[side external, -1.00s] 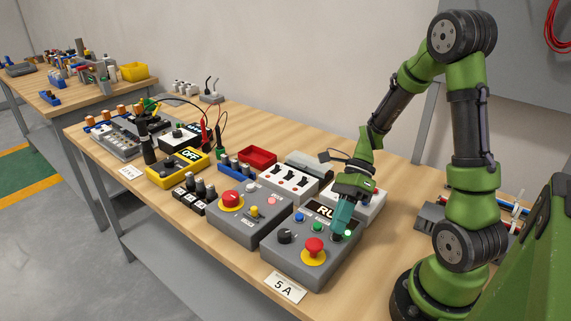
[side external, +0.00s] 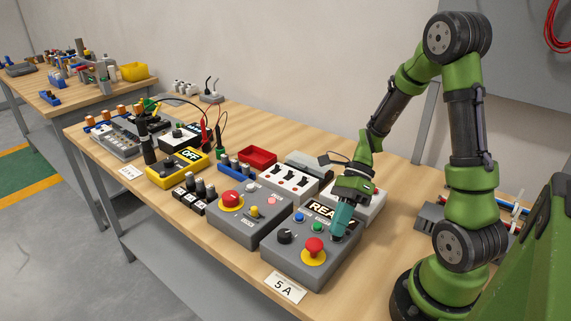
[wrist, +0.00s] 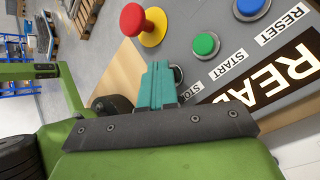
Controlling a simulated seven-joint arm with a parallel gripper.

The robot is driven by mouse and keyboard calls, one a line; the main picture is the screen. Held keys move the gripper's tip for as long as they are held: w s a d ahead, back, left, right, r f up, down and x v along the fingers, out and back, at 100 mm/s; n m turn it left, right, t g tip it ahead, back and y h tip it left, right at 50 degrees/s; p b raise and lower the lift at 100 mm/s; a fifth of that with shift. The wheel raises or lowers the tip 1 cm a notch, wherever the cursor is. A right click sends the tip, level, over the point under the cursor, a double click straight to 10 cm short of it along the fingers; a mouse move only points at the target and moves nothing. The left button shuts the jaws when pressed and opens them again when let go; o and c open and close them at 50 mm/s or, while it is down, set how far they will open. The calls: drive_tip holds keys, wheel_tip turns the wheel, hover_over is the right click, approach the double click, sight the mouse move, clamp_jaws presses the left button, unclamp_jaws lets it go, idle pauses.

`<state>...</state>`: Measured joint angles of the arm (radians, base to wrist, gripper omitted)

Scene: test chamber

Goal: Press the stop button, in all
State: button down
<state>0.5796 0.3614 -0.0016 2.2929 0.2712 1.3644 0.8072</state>
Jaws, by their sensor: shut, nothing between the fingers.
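The grey control box (side external: 300,265) stands at the table's front edge, beside the 5A label. Its display (side external: 322,208) begins "REA"; the rest is hidden by my gripper. In the wrist view, the STOP label (wrist: 188,93) shows next to my fingers. The stop button is mostly hidden behind them; only a dark rounded edge shows. My gripper (side external: 338,234) is shut and empty, its teal fingertips (wrist: 160,68) pointing down at the stop button's place. I cannot tell whether they touch it. The green START button (wrist: 206,44) and blue RESET button (wrist: 250,8) lie beyond.
A red mushroom button on a yellow collar (side external: 314,247) and a black knob (side external: 284,237) share the box. A second grey box (side external: 236,222) with a red mushroom button adjoins on the left. A switch box (side external: 290,182) stands behind.

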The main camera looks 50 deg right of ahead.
idle(0.5)
drive_tip(key=shift+r, duration=0.85)
drive_tip(key=shift+r, duration=0.1)
wheel_tip(320, 180, up, 5)
drive_tip(key=shift+f, duration=0.1)
idle(0.5)
